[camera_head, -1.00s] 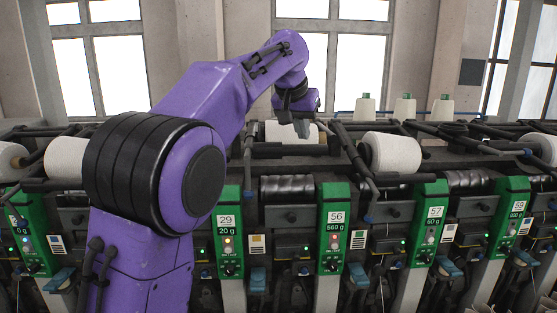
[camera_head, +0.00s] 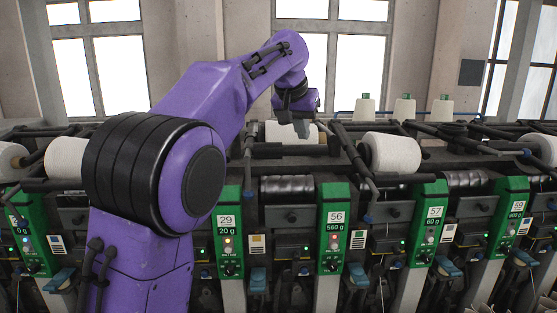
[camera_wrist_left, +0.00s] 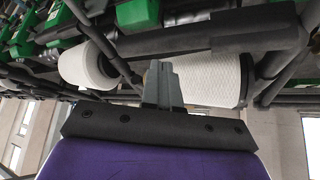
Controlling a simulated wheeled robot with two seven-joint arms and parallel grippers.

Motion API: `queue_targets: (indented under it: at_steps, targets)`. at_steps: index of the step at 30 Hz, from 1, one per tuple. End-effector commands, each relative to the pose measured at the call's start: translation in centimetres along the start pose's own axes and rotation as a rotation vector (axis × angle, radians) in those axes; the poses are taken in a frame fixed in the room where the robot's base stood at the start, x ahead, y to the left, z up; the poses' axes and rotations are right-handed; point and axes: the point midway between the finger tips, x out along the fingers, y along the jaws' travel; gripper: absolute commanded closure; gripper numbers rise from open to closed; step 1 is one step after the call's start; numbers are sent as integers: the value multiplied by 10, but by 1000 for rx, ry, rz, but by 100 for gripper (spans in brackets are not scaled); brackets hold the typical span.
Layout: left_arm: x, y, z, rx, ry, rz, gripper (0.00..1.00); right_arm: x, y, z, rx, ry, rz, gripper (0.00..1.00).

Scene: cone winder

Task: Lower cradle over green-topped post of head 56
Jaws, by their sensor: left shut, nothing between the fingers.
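The green-topped post of head 56 (camera_head: 334,230) stands at the middle of the machine, with a label reading 56 and 560 g. Behind and above it lies a white yarn cone (camera_head: 290,132), partly hidden by my gripper; it also shows in the left wrist view (camera_wrist_left: 212,75). The cradle seems to be the dark bar (camera_head: 288,150) in front of this cone; the dark bar in the left wrist view (camera_wrist_left: 255,32) crosses near the cone. My left gripper (camera_head: 302,129) is shut and empty, close to the cone; whether it touches anything I cannot tell. My right gripper is out of view.
Neighbouring heads 29 (camera_head: 227,232) and 57 (camera_head: 430,226) flank head 56. Another white cone (camera_head: 391,153) sits to the right. Dark arms and rails surround the gripper closely. Several upright cones (camera_head: 404,108) stand at the back.

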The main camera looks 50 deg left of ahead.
Motion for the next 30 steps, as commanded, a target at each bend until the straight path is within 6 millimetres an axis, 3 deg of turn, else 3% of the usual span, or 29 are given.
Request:
queue_targets:
  at_steps: [8, 30]
  targets:
    - [1, 0, 0, 0, 0, 1, 100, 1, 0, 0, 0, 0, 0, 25]
    - [39, 1, 26, 1, -2, 1, 100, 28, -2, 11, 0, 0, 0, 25]
